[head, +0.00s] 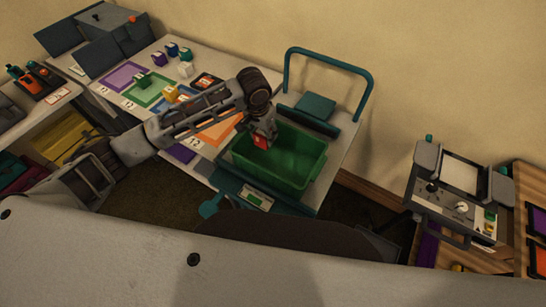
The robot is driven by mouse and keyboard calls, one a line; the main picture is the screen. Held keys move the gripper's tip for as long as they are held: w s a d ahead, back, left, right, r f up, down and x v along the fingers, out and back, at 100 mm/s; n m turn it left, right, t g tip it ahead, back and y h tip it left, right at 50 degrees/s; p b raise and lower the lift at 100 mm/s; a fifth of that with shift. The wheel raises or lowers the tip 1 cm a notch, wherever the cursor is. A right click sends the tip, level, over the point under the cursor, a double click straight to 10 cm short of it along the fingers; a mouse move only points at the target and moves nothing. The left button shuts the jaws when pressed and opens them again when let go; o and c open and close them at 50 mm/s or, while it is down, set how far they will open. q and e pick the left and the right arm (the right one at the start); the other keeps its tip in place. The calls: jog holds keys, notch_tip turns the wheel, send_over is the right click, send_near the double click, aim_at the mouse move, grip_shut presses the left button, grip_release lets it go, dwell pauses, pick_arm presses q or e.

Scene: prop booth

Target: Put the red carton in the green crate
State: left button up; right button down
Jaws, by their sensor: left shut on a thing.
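The green crate (314,152) is an open-topped box on a table beside a teal handle frame. My left gripper (261,138) is shut on the red carton (263,143) at the crate's left end. The carton is small, with a pale mark on it, and its upper part is hidden by the gripper. It shows against the crate's opening near the left wall. I cannot tell how far it is above the crate floor. My right gripper is not in view.
Coloured mats, including a purple one (124,77), and several small blocks lie on the table to the left. The teal handle (327,59) rises behind the crate. A grey control panel (455,200) stands at the right. A dark floor gap separates it from the table.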

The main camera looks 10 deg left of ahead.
aim_at(261, 135)
pick_arm(q)
jog(key=shift+f, duration=2.85)
jog(key=shift+f, duration=0.15)
jog(key=shift+f, duration=1.75)
jog(key=shift+f+p, duration=0.1)
jog(key=shift+p, duration=0.2)
jog(key=o, duration=1)
jog(key=shift+o, duration=0.2)
jog(key=shift+s+a+r+b, duration=0.15)
jog(key=shift+s+r, duration=0.15)
jog(key=shift+r, duration=1.7)
jog(key=shift+s+a+r+b, duration=0.1)
jog(key=shift+s+r, duration=0.15)
jog(key=shift+r, duration=1.8)
jog(key=shift+s+a+r+b, duration=0.15)
jog(key=shift+s+r, duration=0.15)
jog(key=shift+r, duration=1.7)
